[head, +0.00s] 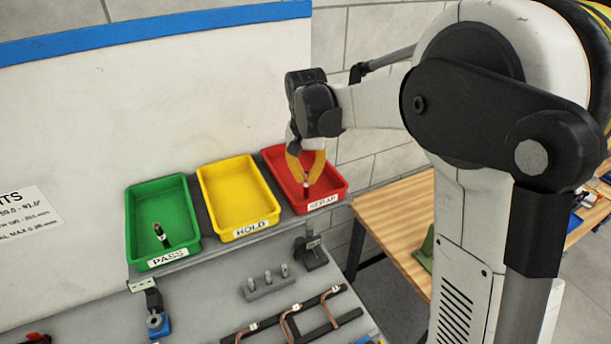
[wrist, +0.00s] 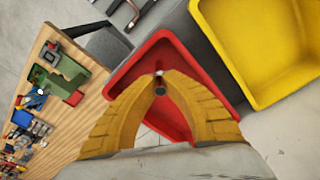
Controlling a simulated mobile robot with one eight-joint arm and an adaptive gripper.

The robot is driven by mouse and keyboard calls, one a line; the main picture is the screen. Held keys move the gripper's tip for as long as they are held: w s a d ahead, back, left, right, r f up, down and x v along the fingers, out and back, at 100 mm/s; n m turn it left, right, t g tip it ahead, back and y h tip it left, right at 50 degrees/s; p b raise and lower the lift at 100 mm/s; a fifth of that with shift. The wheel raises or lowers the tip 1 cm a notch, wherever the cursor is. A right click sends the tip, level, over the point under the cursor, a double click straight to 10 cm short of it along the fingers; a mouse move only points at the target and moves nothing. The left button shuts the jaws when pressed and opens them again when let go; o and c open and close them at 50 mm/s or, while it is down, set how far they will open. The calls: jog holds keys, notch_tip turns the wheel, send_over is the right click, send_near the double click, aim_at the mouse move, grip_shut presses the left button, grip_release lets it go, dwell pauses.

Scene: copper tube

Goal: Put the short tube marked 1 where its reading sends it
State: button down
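My gripper (head: 306,178) is over the red tray labelled SCRAP (head: 336,187), its yellow fingers pointing down. The fingertips close on a short dark tube (head: 306,189) with a pale mark, at or just above the tray floor; I cannot tell whether it touches. In the wrist view the fingers (wrist: 160,80) meet around the tube's end (wrist: 160,91), inside the red tray (wrist: 188,53). The mark's number is too small to read. Another short tube with a pale band (head: 162,237) is in the green tray labelled PASS (head: 150,200).
The yellow tray labelled HOLD (head: 235,200) between them is empty. In front are a pegged block (head: 270,287), bent copper tubes (head: 290,325), a blue device (head: 156,322) and a dark stand (head: 311,252). A limits notice (head: 30,213) is on the left. A wooden table (head: 398,215) stands right.

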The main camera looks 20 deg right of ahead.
jog(key=shift+w+f, duration=0.1)
jog(key=shift+f, duration=0.6)
jog(key=c, duration=1.6)
grip_release()
jog(key=shift+f, duration=0.1)
notch_tip(320, 180, up, 12)
jog(key=s+b, duration=0.1)
jog(key=s+f+n+t, duration=0.1)
jog(key=s+t, duration=0.1)
jog(key=s, duration=0.5)
jog(key=s+d+f+n+t, duration=0.1)
jog(key=s+f+t, duration=0.1)
jog(key=s, duration=0.6)
jog(key=s+d+f+n+t, duration=0.1)
jog(key=s+f+n+t, duration=0.1)
jog(key=s, duration=0.6)
jog(key=shift+s+f, duration=0.2)
jog(key=shift+f, duration=0.05)
